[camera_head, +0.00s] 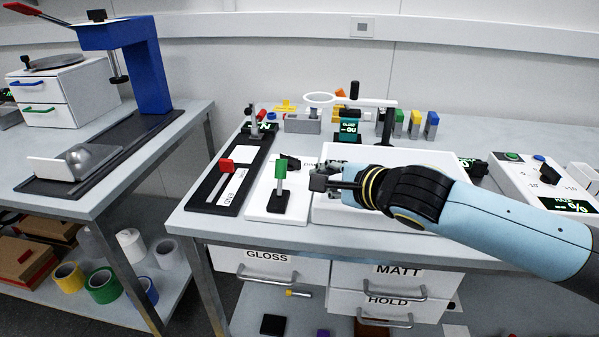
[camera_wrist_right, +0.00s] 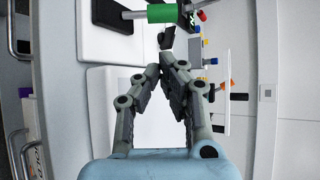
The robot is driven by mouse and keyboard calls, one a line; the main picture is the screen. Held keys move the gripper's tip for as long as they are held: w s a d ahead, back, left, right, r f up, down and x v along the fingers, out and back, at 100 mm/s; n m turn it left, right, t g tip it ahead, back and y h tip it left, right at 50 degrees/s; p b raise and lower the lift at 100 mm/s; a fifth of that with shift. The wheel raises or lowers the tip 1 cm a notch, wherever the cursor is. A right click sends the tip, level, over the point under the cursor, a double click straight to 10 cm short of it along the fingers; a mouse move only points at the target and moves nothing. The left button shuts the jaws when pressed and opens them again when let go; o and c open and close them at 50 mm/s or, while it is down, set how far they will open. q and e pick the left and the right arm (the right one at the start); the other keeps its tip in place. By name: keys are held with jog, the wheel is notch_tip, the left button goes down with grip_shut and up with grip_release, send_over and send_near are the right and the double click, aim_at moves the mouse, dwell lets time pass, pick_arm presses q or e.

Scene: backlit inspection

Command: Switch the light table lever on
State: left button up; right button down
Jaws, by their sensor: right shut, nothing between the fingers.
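A lever with a green handle (camera_head: 281,169) stands upright on a small black base on a white plate (camera_head: 260,207). Just right of the plate is a white flat-topped box (camera_head: 385,212), apparently the light table; I cannot tell whether it is lit. My right gripper (camera_head: 317,183) reaches in from the right over this box, shut and empty, its tips a little right of the green lever and apart from it. In the right wrist view the shut fingertips (camera_wrist_right: 168,62) point toward the green handle (camera_wrist_right: 160,13). My left gripper is not in view.
Behind are a ring magnifier (camera_head: 320,99), a gloss display (camera_head: 349,129) and coloured blocks. A control box (camera_head: 540,185) is at right. Drawers sit below the bench; a blue press (camera_head: 145,65) stands left.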

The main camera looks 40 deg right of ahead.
aim_at(281, 177)
jog(key=shift+w, duration=0.1)
jog(key=x, duration=1)
jog(key=shift+d+b, duration=0.1)
jog(key=shift+b, duration=0.25)
